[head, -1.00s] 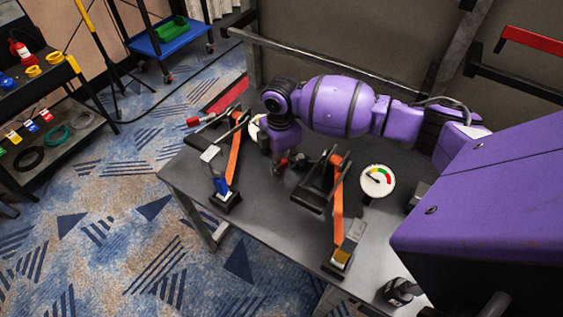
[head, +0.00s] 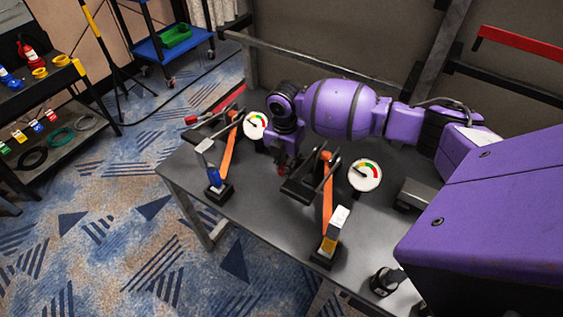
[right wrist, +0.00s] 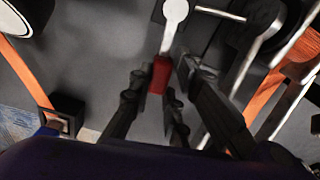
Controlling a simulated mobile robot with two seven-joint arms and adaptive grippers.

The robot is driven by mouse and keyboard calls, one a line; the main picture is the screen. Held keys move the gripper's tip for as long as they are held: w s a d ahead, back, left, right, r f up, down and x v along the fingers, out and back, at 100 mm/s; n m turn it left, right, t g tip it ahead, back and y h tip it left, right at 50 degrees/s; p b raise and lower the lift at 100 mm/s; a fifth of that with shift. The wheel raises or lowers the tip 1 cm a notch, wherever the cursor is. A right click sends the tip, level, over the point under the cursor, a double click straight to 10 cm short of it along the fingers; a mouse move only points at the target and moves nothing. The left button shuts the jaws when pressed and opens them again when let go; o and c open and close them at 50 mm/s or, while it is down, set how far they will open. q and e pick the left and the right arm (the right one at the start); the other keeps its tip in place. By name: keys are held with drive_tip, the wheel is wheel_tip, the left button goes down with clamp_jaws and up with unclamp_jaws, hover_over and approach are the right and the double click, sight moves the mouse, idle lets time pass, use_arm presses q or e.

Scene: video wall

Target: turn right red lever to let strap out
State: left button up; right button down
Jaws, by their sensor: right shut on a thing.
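The right red lever (right wrist: 160,75) is a short red grip on a pale metal rod that runs to a round pivot. My right gripper (right wrist: 162,82) has its black fingers on both sides of this grip and is shut on it. In the head view the right gripper (head: 282,165) is at the left side of the right strap station, and its fingers are mostly hidden. The right orange strap (head: 327,203) runs from the black winder down to a base with a yellow-and-white block. My left gripper is not in view.
A left station has its own red lever (head: 191,120) and orange strap (head: 228,155). The grey table (head: 265,215) is bare between the stations.

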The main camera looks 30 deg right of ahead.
drive_tip(key=shift+s+d+n, duration=0.15)
drive_tip(key=shift+s+n, duration=0.05)
drive_tip(key=shift+n, duration=0.2)
